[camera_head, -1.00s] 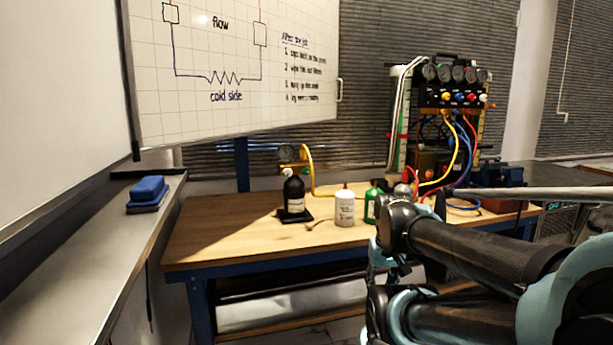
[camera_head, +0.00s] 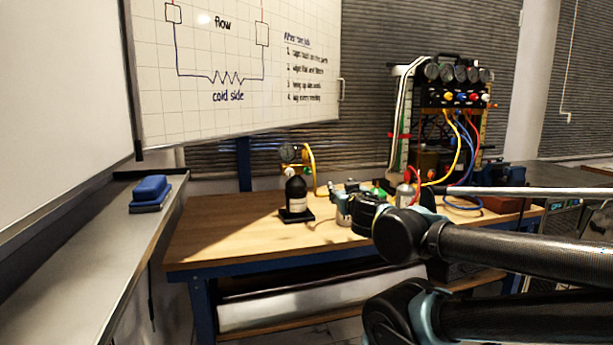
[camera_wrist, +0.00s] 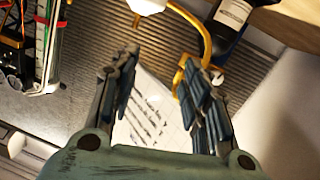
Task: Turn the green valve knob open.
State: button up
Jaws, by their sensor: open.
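I cannot make out a green valve knob for certain in either view. A gauge (camera_head: 288,152) with a yellow hose (camera_head: 309,162) stands at the back of the bench, behind a black bottle (camera_head: 296,194) on a dark base. The yellow hose (camera_wrist: 203,28) and the black bottle (camera_wrist: 232,14) also show in the wrist view. My gripper (camera_wrist: 163,88) is open and empty there, its fingers apart, with the right finger overlapping the lower yellow part. In the head view my gripper (camera_head: 346,203) is over the bench, right of the black bottle.
The gauge rig (camera_head: 455,98) with several coloured knobs and hoses stands at the back right. The whiteboard (camera_head: 225,85) hangs behind. The wooden bench (camera_head: 230,235) is clear at front left.

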aim_at(308, 172)
jog(key=s+a+r+n+y, duration=0.1)
jog(key=s+a+n+y, duration=0.15)
jog(key=a, duration=0.25)
jog(key=shift+m+y, duration=0.25)
jog(key=shift+y, duration=0.1)
jog(key=shift+r+x, duration=0.2)
jog(key=shift+x, duration=4.3)
jog(key=shift+r+x, duration=0.2)
jog(key=shift+x, duration=4.25)
jog(key=shift+d, duration=0.15)
jog(key=shift+c, duration=0.3)
